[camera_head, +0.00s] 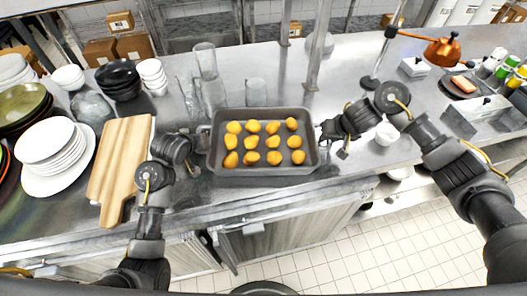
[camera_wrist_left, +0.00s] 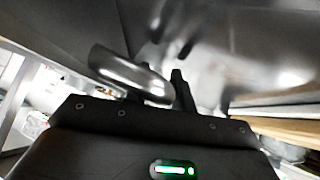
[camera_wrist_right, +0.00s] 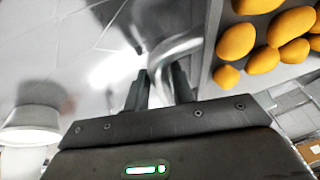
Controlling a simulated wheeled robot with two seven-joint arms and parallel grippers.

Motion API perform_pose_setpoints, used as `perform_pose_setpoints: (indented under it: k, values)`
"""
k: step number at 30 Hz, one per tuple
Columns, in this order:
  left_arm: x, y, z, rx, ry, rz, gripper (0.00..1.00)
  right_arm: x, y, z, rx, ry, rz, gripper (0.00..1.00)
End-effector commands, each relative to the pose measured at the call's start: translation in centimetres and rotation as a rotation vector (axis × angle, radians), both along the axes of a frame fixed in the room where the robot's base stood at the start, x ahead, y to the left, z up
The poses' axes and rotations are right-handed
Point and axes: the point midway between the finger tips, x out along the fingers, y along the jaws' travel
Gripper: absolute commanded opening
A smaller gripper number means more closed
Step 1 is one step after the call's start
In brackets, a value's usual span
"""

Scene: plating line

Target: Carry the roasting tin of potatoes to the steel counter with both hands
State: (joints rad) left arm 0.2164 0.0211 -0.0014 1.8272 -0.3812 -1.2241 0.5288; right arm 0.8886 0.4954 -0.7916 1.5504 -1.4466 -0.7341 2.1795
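The grey roasting tin (camera_head: 216,172) holds several yellow potatoes in rows and is level at the middle of the steel counter (camera_head: 300,90), near its front edge. I cannot tell whether its base touches the counter. My left gripper (camera_head: 200,142) is at the tin's left end. In the left wrist view its fingers (camera_wrist_left: 158,88) are close together around the shiny handle (camera_wrist_left: 125,72). My right gripper (camera_head: 326,138) is at the right end. In the right wrist view its fingers (camera_wrist_right: 160,85) close on the other handle (camera_wrist_right: 180,45). Potatoes (camera_wrist_right: 262,60) show beside it.
A wooden board (camera_head: 118,165) and stacked white plates (camera_head: 60,165) lie left of the tin. Clear glass containers (camera_head: 207,75) stand behind it. A small white bowl (camera_head: 386,134) is close to my right gripper. A copper lamp (camera_head: 442,52) and bottles are further right. Posts rise behind the tin.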

Motion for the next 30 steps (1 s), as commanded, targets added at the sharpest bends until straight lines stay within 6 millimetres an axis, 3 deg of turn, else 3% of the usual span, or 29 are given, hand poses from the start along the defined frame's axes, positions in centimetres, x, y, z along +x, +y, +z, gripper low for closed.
perform_pose_setpoints:
  k: [3,8,17,30]
  values:
    - [0.0,-0.1,0.2,0.0,-0.001,-0.001,0.38,0.0,0.1,0.2,0.002,-0.001,0.001,0.38]
    - [0.0,-0.1,0.2,-0.001,-0.001,-0.002,0.38,0.0,0.1,0.2,0.002,0.0,0.002,0.38]
    - [0.0,-0.2,0.2,-0.001,-0.002,-0.004,0.74,0.0,0.2,0.2,0.003,0.0,0.002,0.38]
    - [-0.9,-0.3,1.3,-0.007,-0.005,-0.006,0.74,0.0,0.2,0.2,0.004,0.0,0.003,0.38]
